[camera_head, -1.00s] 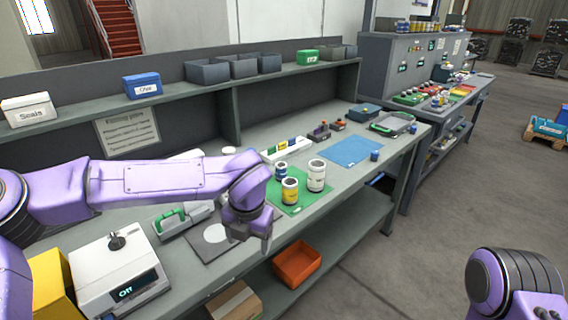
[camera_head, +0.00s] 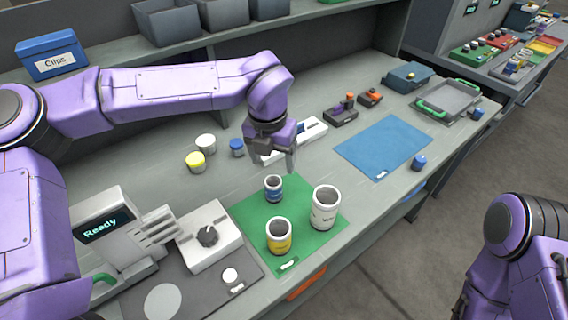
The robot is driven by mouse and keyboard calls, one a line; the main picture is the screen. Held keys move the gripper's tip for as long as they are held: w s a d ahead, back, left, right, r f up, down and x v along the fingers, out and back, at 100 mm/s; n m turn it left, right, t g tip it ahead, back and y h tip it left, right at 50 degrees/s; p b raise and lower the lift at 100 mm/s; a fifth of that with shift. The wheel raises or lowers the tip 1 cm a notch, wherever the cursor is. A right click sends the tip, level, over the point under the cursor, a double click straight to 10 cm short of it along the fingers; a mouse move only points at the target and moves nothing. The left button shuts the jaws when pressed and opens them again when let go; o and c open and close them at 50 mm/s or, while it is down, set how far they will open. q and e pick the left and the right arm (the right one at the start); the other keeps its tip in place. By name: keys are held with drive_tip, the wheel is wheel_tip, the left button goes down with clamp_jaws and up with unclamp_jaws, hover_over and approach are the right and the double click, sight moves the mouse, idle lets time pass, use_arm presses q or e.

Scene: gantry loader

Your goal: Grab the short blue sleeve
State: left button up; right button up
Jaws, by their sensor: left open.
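The short blue sleeve (camera_head: 273,189) is a small open-topped white cylinder with a blue band. It stands upright at the far edge of the green mat (camera_head: 246,213). A yellow-banded sleeve (camera_head: 279,237) and a taller white sleeve (camera_head: 325,210) stand in front of it and to its right on the mat. My left gripper (camera_head: 279,160) is open and empty, fingers pointing down, just behind and above the blue sleeve and apart from it. My right arm shows at the lower right, but its gripper is out of view.
White, yellow and blue caps (camera_head: 237,148) stand left of my left gripper. A white rack (camera_head: 300,138) lies behind it. A blue mat (camera_head: 384,147) lies clear to the right. The device reading Ready (camera_head: 104,226) and a knobbed white box (camera_head: 208,236) are at left.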

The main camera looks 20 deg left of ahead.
sight(271, 188)
use_arm(q)
drive_tip(key=s+f, duration=0.1)
drive_tip(key=f, duration=0.2)
drive_tip(key=s+f+p, duration=0.1)
drive_tip(key=shift+s+f, duration=0.25)
drive_tip(key=shift+s, duration=0.1)
drive_tip(key=shift+w+f+p, duration=0.15)
drive_tip(key=shift+f+p, duration=0.35)
drive_tip(key=shift+f, duration=0.35)
drive_tip(key=w+f, duration=0.1)
drive_tip(key=f, duration=0.1)
drive_tip(key=w+f, duration=0.1)
drive_tip(key=f, duration=0.1)
drive_tip(key=shift+w, duration=0.35)
drive_tip(key=shift+s+r, duration=0.25)
drive_tip(key=shift+s, duration=0.2)
drive_tip(key=shift+c, duration=0.6)
drive_tip(key=shift+s, duration=0.1)
drive_tip(key=c, duration=0.6)
drive_tip(key=shift+w, duration=0.2)
drive_tip(key=c, duration=0.5)
drive_tip(key=shift+c, duration=0.2)
use_arm(e)
drive_tip(key=shift+s+r, duration=0.4)
drive_tip(key=shift+r, duration=0.2)
drive_tip(key=shift+s+r, duration=0.35)
drive_tip(key=shift+r, duration=0.25)
